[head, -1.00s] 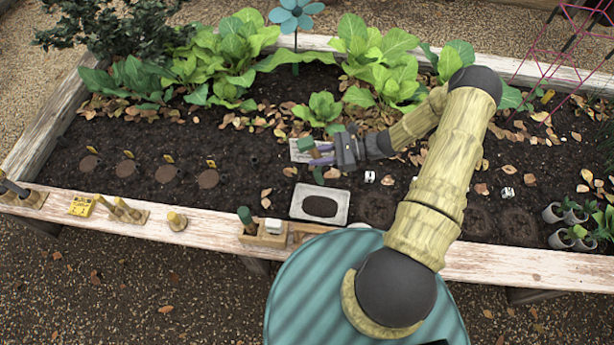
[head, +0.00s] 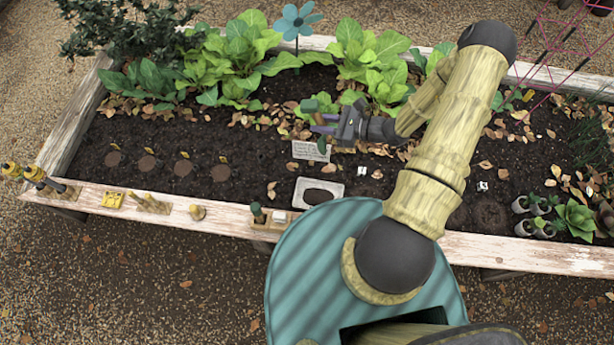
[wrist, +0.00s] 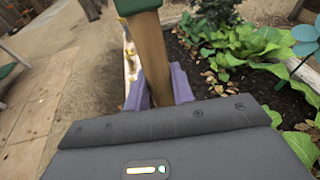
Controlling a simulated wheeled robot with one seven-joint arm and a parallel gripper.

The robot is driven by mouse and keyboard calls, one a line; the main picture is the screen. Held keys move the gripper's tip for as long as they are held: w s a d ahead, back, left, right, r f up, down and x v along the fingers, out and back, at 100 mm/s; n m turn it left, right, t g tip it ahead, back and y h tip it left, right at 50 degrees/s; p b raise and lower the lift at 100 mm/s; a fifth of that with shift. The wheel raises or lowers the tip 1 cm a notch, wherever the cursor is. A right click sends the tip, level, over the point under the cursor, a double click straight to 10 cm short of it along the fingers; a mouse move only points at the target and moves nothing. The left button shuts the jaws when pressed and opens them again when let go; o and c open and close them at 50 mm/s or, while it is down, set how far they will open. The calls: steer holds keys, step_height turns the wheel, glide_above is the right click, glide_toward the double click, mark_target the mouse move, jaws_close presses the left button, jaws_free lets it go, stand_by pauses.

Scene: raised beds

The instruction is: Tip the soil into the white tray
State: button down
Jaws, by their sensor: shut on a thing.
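The white tray (head: 335,186) lies on the soil just inside the bed's front board. A dark oval patch of soil (head: 318,196) shows in it. My gripper (head: 322,124) is beyond the tray, above the bed, with its purple fingers shut on a tool. The tool's brown handle with a green end (wrist: 143,45) stands up between the fingers in the wrist view. In the head view the green end (head: 308,106) is above the fingers, and a dark green part (head: 322,145) shows below them. Whether the tool carries soil cannot be seen.
A written card (head: 305,153) stands behind the tray. A wooden holder (head: 268,224) with a green-topped tool sits on the front board (head: 230,210). Leafy plants (head: 370,60) grow behind my gripper. Small pots (head: 530,205) stand at the right. Brown round patches (head: 184,170) lie left.

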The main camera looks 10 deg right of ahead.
steer(key=shift+m+t+h, duration=0.5)
steer(key=shift+m+t, duration=0.2)
steer(key=shift+t, duration=0.1)
steer(key=r+p, duration=0.4)
steer(key=r, duration=0.1)
steer(key=d+r+p, duration=0.1)
steer(key=r+p, duration=0.1)
steer(key=shift+s+d+r, duration=0.1)
steer(key=shift+s+r, duration=0.15)
steer(key=shift+s, duration=0.05)
steer(key=shift+f, duration=0.1)
steer(key=shift+w+d, duration=0.1)
